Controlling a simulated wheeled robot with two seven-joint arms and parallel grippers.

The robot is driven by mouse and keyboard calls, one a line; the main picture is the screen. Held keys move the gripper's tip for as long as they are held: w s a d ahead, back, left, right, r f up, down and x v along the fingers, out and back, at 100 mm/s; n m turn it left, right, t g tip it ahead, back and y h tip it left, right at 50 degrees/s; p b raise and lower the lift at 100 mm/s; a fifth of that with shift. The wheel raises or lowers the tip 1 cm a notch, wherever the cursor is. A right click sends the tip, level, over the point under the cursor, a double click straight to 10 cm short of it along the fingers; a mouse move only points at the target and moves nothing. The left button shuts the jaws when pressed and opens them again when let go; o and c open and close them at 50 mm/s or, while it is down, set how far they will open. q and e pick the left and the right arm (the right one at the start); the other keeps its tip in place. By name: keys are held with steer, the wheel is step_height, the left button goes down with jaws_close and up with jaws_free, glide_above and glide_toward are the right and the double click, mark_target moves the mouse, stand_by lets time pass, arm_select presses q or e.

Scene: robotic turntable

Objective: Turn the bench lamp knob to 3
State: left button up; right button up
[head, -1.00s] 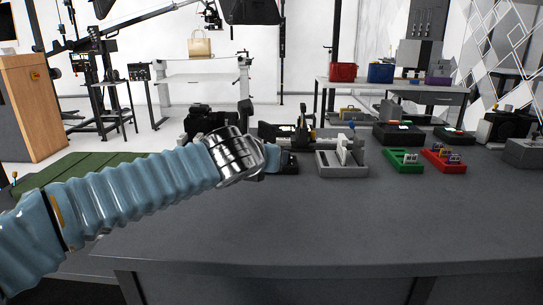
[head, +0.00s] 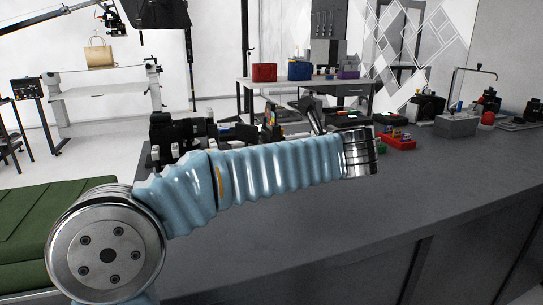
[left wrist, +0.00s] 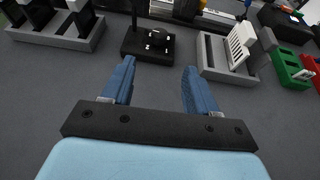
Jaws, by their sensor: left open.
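No knob that I can surely tell as the bench lamp's shows in either view. A thin bent metal arm (head: 457,82) rises at the far right of the bench in the head view and may belong to a lamp; its base is unclear. My left gripper (left wrist: 158,66) is open and empty in the left wrist view, its blue fingers apart above bare grey bench. A small black box (left wrist: 150,45) with little pale parts on top lies just beyond the fingertips. In the head view my left arm crosses the bench and the fingers are hidden. My right gripper is not in view.
A grey tray with slots (left wrist: 225,62) and a green tray (left wrist: 291,68) lie right of the black box. A red tray (head: 398,142), a grey box (head: 456,125) and a red dome (head: 488,118) stand farther right. The bench's front (head: 330,215) is clear.

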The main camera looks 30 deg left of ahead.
arm_select(q)
steer(key=p+x, duration=0.1)
steer(key=x, duration=1.2)
steer(key=shift+f+p, duration=0.1)
steer(key=shift+p, duration=0.2)
steer(key=c, duration=1)
steer(key=shift+s+a+m+t+h+b, duration=0.2)
steer(key=shift+m+t+h+b, duration=0.3)
steer(key=shift+m+b, duration=0.2)
steer(key=shift+c, duration=0.2)
steer(key=shift+s+a+m+t+h, duration=0.1)
steer(key=shift+s+m+t+h, duration=0.05)
steer(key=shift+m+t+h, duration=0.55)
steer(key=m+h, duration=0.1)
steer(key=m+t+h+p, duration=0.1)
steer(key=m, duration=0.1)
steer(key=shift+s+a+t+h, duration=0.15)
steer(key=shift+a+t+h, duration=0.15)
steer(key=shift+h, duration=0.1)
steer(key=shift+m+t+h, duration=0.3)
steer(key=shift+m+h, duration=0.5)
steer(key=shift+h, duration=0.3)
steer(key=shift+a, duration=0.1)
